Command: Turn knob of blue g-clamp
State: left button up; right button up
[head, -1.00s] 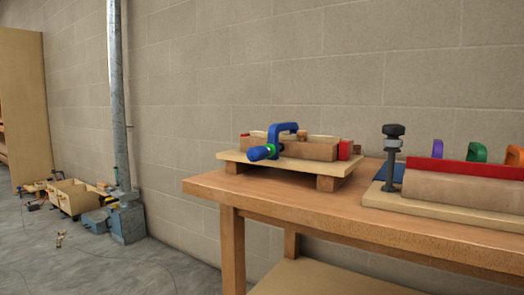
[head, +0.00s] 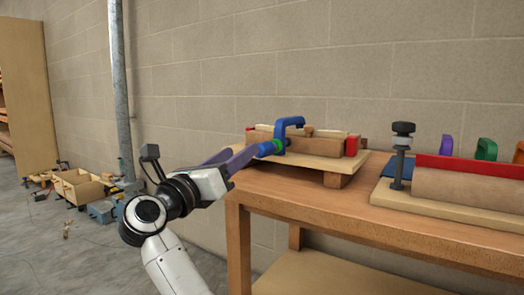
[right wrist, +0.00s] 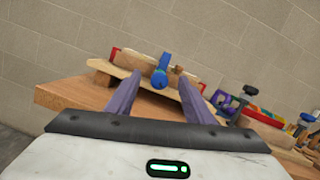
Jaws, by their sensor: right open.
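The blue g-clamp (head: 290,122) sits on a wooden form on the workbench, its frame arching over the wood. Its blue knob (head: 267,148), with a green ring beside it, points toward my right gripper (head: 256,151). In the head view the purple fingers partly hide the knob. In the right wrist view the knob (right wrist: 158,78) shows between the two spread fingertips (right wrist: 162,81), with the clamp's arch (right wrist: 163,60) behind it. The right gripper is open; I cannot tell whether a finger touches the knob. My left gripper is not in view.
The wooden workbench (head: 330,205) carries the form's board (head: 318,158). To the right stand a black bolt-like post (head: 402,155), a red strip over a wood block (head: 470,167) and purple and green clamps (head: 486,149). A block wall is behind. Boxes (head: 80,188) lie on the floor left.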

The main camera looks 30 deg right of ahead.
aim_at(262, 150)
jog(key=w+d, duration=0.1)
jog(key=d, duration=0.1)
jog(key=w+d+m+g+y+b, duration=0.1)
jog(key=d, duration=0.2)
jog(key=w+d+f+m+g+b, duration=0.1)
jog(key=d, duration=0.2)
jog(key=shift+d+y, duration=0.2)
jog(key=shift+y, duration=0.2)
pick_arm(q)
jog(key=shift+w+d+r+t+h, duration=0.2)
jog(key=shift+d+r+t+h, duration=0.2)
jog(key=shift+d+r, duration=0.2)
pick_arm(e)
jog(key=shift+w+d+r, duration=0.1)
jog(key=shift+w+d, duration=0.15)
jog(key=shift+d, duration=0.2)
